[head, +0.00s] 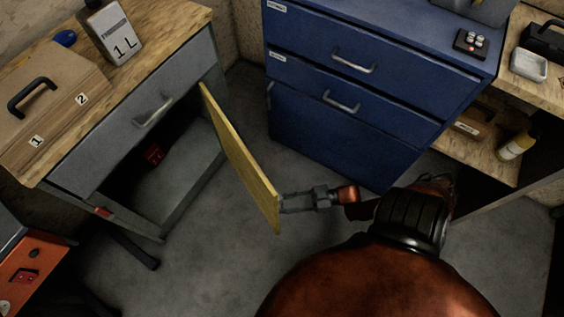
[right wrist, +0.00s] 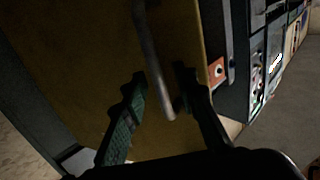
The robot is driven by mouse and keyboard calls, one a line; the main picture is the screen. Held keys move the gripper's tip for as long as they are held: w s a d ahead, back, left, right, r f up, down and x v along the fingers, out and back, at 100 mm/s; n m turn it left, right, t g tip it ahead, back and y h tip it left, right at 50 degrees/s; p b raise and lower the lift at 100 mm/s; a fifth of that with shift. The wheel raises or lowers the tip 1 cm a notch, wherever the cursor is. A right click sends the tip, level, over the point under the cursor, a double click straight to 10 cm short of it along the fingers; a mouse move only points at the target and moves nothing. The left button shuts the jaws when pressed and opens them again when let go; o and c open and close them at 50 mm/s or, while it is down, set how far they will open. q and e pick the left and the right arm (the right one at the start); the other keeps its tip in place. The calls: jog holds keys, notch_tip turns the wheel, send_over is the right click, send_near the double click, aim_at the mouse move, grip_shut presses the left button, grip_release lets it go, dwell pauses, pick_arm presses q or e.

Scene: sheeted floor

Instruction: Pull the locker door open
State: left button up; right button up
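The yellow locker door (head: 242,160) stands swung wide open from the grey locker (head: 135,123) in the head view, seen nearly edge-on. Its outer face faces right. My right gripper (head: 283,203) is at the outer face near the door's free edge. In the right wrist view the yellow door (right wrist: 85,70) fills much of the picture. A grey bar handle (right wrist: 154,65) on it runs down between the two fingers of my right gripper (right wrist: 163,88). The fingers are apart, with gaps visible beside the bar. My left gripper is not in view.
A blue drawer cabinet (head: 340,135) stands close behind the door and my right arm. A toolbox (head: 50,105) and a bottle (head: 110,32) stand on the wooden top. A red object (head: 153,154) lies inside the locker. Floor below the door is clear.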

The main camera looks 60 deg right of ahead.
jog(key=v, duration=1.1)
jog(key=shift+a, duration=0.1)
